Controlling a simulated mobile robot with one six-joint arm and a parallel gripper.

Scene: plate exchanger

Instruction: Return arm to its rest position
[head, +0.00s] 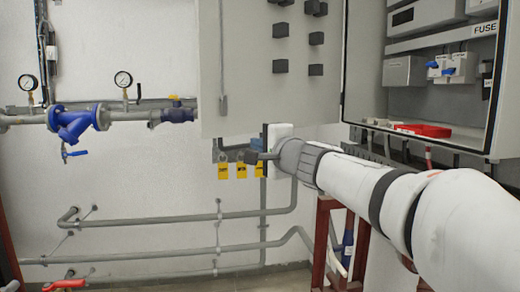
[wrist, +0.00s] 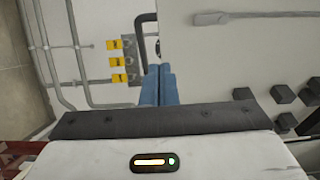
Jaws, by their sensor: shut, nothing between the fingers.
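My arm reaches in from the right in the head view. My gripper (head: 252,157) is at its far end, just below the grey cabinet door and beside the yellow padlocks. In the wrist view my gripper (wrist: 158,72) shows as two bluish fingers pressed together, with nothing between them. The fingers point toward the edge of the grey door and the wall. I cannot tell whether the fingertips touch the door.
The open cabinet door (head: 255,75) hangs above my gripper. Yellow padlocks (head: 242,171) hang close to its left. The fuse cabinet (head: 425,100) is open at right, with a red item (head: 423,130) inside. Grey pipes (head: 150,222) run along the wall; a blue valve (head: 75,122) is at left.

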